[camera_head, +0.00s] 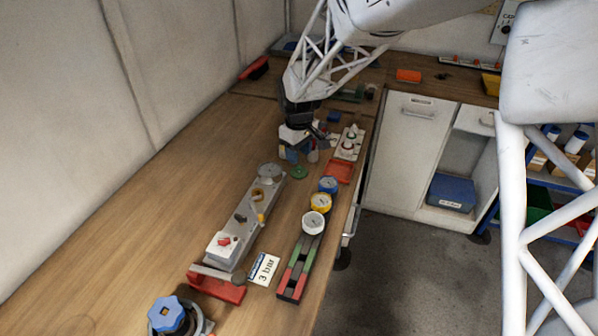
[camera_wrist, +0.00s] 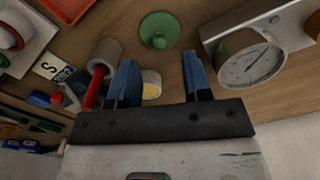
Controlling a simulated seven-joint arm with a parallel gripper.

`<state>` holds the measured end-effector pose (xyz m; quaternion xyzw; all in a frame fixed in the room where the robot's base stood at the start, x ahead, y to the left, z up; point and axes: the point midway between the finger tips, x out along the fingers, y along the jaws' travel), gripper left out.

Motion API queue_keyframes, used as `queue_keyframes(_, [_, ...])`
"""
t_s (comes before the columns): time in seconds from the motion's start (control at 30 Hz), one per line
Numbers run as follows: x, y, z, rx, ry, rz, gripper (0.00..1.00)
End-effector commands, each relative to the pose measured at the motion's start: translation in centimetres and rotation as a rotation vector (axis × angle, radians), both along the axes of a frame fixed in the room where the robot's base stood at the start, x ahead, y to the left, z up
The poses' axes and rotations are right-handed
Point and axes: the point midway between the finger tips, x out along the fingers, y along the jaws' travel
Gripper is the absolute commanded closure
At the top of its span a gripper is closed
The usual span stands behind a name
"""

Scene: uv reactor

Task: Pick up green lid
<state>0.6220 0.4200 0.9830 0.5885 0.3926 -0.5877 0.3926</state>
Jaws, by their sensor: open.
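The green lid (camera_head: 299,172) lies flat on the wooden bench, just right of the far end of the grey fixture. It also shows in the wrist view as a round green disc (camera_wrist: 159,30) with a raised knob in the middle. My gripper (camera_head: 298,160) is above the bench on the far side of the lid. In the wrist view its two blue fingers (camera_wrist: 158,75) are spread apart with nothing held between them. The lid is beyond the fingertips, between their lines, and apart from them.
A pressure gauge (camera_wrist: 252,65) on the grey fixture (camera_head: 245,215) is close to the right finger. A grey cylinder (camera_wrist: 103,55) with a red part stands near the left finger. Blue, yellow and white gauges (camera_head: 321,202) stand nearby. Bare wood (camera_head: 150,230) is free at left.

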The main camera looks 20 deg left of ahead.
Motion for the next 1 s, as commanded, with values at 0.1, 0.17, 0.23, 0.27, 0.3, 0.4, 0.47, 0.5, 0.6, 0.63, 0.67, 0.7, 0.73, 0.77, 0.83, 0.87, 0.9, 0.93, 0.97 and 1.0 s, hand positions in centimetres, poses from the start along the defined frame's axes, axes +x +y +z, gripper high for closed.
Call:
queue_keyframes(0.1, [0.0, -0.1, -1.2, -0.001, 0.003, 0.0, 0.55])
queue_keyframes(0.17, [0.0, -0.1, -1.9, -0.002, 0.003, 0.0, 0.55])
queue_keyframes(0.23, [0.0, -0.1, -2.7, -0.001, 0.003, 0.0, 0.55])
queue_keyframes(0.27, [0.0, -0.1, -3.0, -0.002, 0.003, 0.0, 0.55])
queue_keyframes(0.3, [0.0, -0.1, -3.4, -0.002, 0.003, 0.0, 0.55])
queue_keyframes(0.4, [0.0, -0.1, -4.3, -0.001, 0.001, 0.0, 0.55])
queue_keyframes(0.47, [0.0, -0.1, -4.6, -0.001, 0.001, 0.0, 0.55])
queue_keyframes(0.5, [0.0, -0.1, -4.7, -0.001, 0.001, 0.0, 0.55])
queue_keyframes(0.6, [0.0, -0.1, -4.8, -0.001, 0.001, 0.0, 0.55])
queue_keyframes(0.63, [0.0, -0.1, -4.8, -0.001, 0.001, 0.0, 0.55])
queue_keyframes(0.67, [0.0, -0.1, -4.8, -0.001, 0.001, 0.0, 0.55])
queue_keyframes(0.7, [0.0, -0.1, -4.8, -0.001, 0.001, 0.0, 0.55])
queue_keyframes(0.73, [0.0, -0.1, -4.8, -0.001, 0.001, 0.0, 0.55])
queue_keyframes(0.77, [0.0, -0.1, -4.8, -0.001, 0.001, 0.0, 0.55])
queue_keyframes(0.83, [0.0, -0.1, -4.8, -0.001, 0.0, 0.0, 0.55])
queue_keyframes(0.87, [0.0, -0.1, -4.8, -0.001, 0.001, 0.0, 0.55])
queue_keyframes(0.9, [0.0, -0.1, -4.8, -0.001, 0.001, 0.0, 0.55])
queue_keyframes(0.93, [0.0, -0.1, -4.8, -0.001, 0.001, 0.0, 0.55])
queue_keyframes(0.97, [0.0, -0.1, -4.8, -0.001, 0.001, 0.0, 0.55])
queue_keyframes(1.0, [0.0, -0.1, -4.8, -0.001, 0.001, 0.0, 0.55])
